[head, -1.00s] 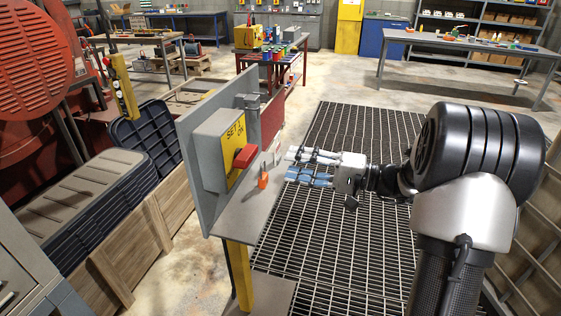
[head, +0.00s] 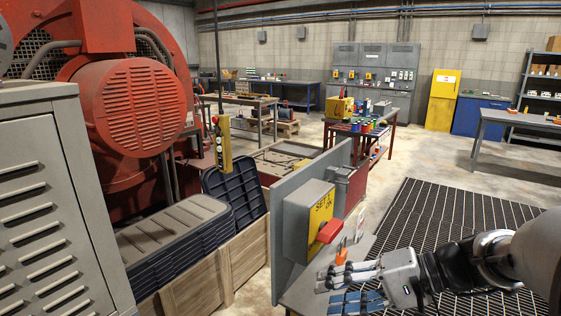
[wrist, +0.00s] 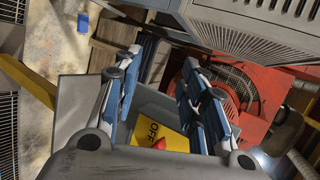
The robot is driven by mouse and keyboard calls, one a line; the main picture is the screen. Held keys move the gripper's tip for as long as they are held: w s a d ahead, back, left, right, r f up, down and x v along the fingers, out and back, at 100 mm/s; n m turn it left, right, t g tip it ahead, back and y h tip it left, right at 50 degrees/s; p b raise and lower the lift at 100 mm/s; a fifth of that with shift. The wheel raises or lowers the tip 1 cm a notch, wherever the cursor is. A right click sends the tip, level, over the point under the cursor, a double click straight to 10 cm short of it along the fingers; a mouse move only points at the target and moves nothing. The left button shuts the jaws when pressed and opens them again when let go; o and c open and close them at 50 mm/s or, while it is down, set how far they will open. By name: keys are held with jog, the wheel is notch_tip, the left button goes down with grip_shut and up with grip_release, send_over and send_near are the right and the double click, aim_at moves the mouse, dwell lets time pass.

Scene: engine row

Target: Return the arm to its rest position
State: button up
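My gripper (head: 352,285) is at the lower right of the head view, in front of and to the right of a grey switch box. Its blue-padded fingers point left and hold nothing. In the wrist view my gripper (wrist: 160,75) shows its two fingers well apart. The switch box (head: 305,222) has a yellow label plate and a red handle (head: 329,229). In the wrist view the yellow plate (wrist: 165,135) reads "OFF", with a bit of red handle (wrist: 159,144) at its lower edge. The fingers appear apart from the handle.
A grey panel (head: 283,266) carries the box. Floor grating (head: 440,215) is open at right.

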jog(key=s+a+f+n+g+h, duration=0.25)
jog(key=s+h, duration=0.35)
jog(key=s, duration=0.6)
jog(key=s+d+n+t+h, duration=0.1)
jog(key=s+d+t+h, duration=0.3)
jog(key=s+d+h, duration=0.1)
jog(key=shift+s+d+f+h, duration=0.3)
jog(key=shift+s+h, duration=0.1)
jog(key=shift+s, duration=0.2)
